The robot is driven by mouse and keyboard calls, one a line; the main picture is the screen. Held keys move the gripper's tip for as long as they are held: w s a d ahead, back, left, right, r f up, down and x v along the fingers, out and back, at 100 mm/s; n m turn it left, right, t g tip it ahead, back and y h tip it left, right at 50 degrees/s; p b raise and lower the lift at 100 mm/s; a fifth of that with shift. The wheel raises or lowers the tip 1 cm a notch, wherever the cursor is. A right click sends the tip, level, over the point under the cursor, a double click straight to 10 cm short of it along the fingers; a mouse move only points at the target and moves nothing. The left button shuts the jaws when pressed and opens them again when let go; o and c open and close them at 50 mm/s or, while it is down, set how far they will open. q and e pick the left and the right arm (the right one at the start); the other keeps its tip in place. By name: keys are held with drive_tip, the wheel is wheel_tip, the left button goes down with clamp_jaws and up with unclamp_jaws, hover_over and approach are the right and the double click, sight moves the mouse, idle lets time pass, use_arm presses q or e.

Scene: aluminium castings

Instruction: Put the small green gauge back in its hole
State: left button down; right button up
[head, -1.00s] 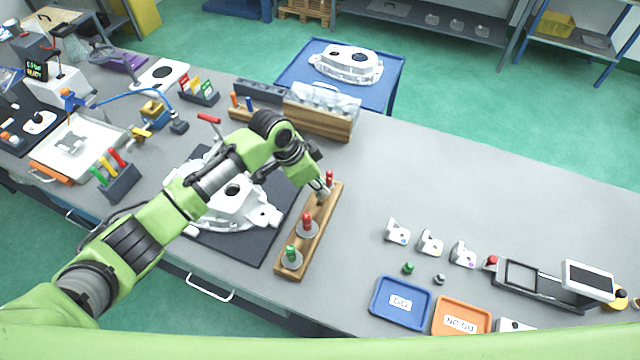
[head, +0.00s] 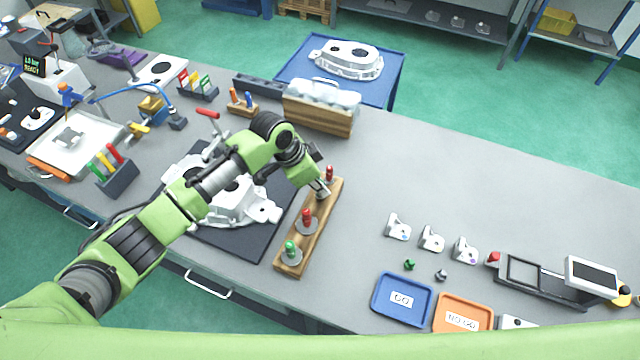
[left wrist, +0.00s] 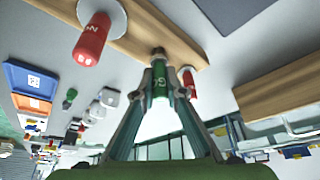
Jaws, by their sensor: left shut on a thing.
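My left gripper (head: 321,191) is over the far end of the wooden gauge block (head: 317,226). In the left wrist view its fingers (left wrist: 160,80) are shut on the small green gauge (left wrist: 160,94), which is marked with a G. The gauge's grey end (left wrist: 159,53) points at the wooden block (left wrist: 150,27). I cannot tell whether that end is in the hole or just above it. A small red gauge (head: 329,174) stands close beside the gripper. A larger red gauge (head: 306,216) and a larger green gauge (head: 290,251) stand on discs along the block.
A white casting (head: 228,207) lies on a dark mat left of the block, under my arm. To the right are a blue GO tray (head: 383,312), an orange NO GO tray (head: 479,304) and several small brackets (head: 432,240). The grey bench between block and brackets is clear.

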use_arm(q)
drive_tip(key=shift+f+b, duration=0.5)
drive_tip(key=shift+f, duration=0.4)
drive_tip(key=c, duration=2)
unclamp_jaws()
drive_tip(key=v, duration=1.2)
